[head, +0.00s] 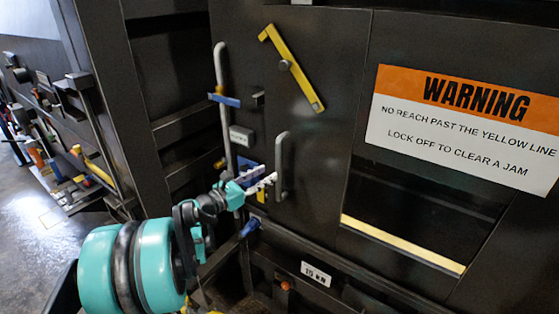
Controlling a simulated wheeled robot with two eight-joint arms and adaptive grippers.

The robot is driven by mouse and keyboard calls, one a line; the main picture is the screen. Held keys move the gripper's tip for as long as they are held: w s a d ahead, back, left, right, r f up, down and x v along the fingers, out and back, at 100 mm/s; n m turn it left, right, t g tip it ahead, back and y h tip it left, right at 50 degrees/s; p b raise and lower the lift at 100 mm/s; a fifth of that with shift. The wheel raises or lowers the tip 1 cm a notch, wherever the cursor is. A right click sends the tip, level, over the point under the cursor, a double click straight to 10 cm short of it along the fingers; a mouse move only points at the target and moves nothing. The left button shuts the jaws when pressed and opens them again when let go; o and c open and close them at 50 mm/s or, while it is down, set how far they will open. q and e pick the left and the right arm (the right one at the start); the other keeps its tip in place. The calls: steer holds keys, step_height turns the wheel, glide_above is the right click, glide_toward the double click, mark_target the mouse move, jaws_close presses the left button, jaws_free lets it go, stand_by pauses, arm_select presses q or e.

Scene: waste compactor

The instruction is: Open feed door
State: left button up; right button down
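The feed door appears to be the dark panel (325,140) in the middle, standing closed. It carries a grey vertical pull handle (282,165) low on its left side and a slanted yellow bar latch (291,68) higher up. My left gripper (271,177) reaches in from the lower left, its pale fingers apart. The fingertips are right at the left side of the pull handle. I cannot tell whether they touch it or reach around it. My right gripper is not in view.
A long grey bar (221,90) with a blue clamp stands left of the door. A warning sign (460,125) hangs above a dark recess with a yellow line (404,244) at its lower edge. A "10 KN" plate (316,273) sits below. Open floor (40,225) shows at far left.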

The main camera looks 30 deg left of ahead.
arm_select(q)
steer(key=x, duration=0.6)
steer(key=shift+w+p, duration=0.15)
steer(key=shift+p, duration=0.3)
steer(key=shift+f, duration=0.1)
jaws_close()
